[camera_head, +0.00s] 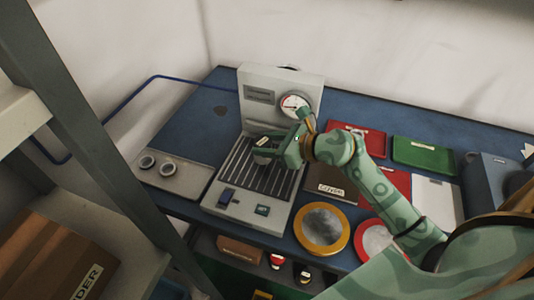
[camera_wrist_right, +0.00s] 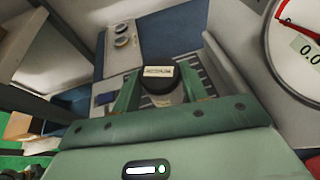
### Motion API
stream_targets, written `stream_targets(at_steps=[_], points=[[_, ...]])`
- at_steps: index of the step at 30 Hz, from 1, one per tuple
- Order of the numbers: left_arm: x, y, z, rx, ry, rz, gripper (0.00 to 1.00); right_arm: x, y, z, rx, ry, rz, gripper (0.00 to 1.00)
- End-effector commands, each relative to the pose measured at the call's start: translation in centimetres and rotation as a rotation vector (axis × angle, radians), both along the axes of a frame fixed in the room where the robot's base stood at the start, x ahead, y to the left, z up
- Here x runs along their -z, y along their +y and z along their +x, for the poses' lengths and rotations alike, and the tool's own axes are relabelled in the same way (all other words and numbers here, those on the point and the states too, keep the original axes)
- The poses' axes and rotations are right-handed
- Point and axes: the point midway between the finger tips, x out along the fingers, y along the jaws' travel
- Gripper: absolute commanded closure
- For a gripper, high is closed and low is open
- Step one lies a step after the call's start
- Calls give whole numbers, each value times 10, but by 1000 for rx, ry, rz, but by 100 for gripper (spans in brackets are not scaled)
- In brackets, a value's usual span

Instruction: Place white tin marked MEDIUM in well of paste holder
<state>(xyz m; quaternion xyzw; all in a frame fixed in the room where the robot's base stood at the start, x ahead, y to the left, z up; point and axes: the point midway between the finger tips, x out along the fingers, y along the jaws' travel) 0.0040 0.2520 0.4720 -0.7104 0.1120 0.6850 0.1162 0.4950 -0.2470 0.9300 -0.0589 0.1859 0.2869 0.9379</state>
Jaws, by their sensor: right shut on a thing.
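My right gripper (camera_head: 268,151) is shut on a small round tin with a dark top and a white label (camera_wrist_right: 160,77). The label's lettering is too small to read for sure, and a pale patch shows below the dark part. The gripper holds the tin over the ribbed bed of the gauge machine; I cannot tell whether it touches the bed. A grey plate with two round wells or cups (camera_head: 167,168), likely the paste holder, lies left of the machine. It also shows in the wrist view (camera_wrist_right: 122,58), beyond the tin. My left gripper is not in view.
The gauge machine (camera_head: 282,80) has a tall back with a dial (camera_head: 293,105). Right of it are red trays (camera_head: 358,140), a green tray (camera_head: 423,154) and a yellow-rimmed disc (camera_head: 321,230). A shelf post (camera_head: 95,130) stands at left. Blue bench is clear behind the plate.

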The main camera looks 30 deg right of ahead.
Motion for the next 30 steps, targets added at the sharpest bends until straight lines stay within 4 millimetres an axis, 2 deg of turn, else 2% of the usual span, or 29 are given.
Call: stream_targets(at_steps=[1,4,16,17,18,19,30], points=[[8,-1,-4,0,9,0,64,16,2,-1,1,8,6,83],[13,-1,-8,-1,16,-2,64,27,2,-1,0,5,6,83],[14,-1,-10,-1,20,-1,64,30,2,-2,-2,3,3,83],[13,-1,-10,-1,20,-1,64,30,1,-2,-2,4,2,51],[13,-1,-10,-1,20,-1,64,30,2,-2,-2,4,2,40],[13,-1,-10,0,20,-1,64,30,1,-2,-2,3,3,35],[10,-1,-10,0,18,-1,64,24,-1,-5,0,3,1,35]])
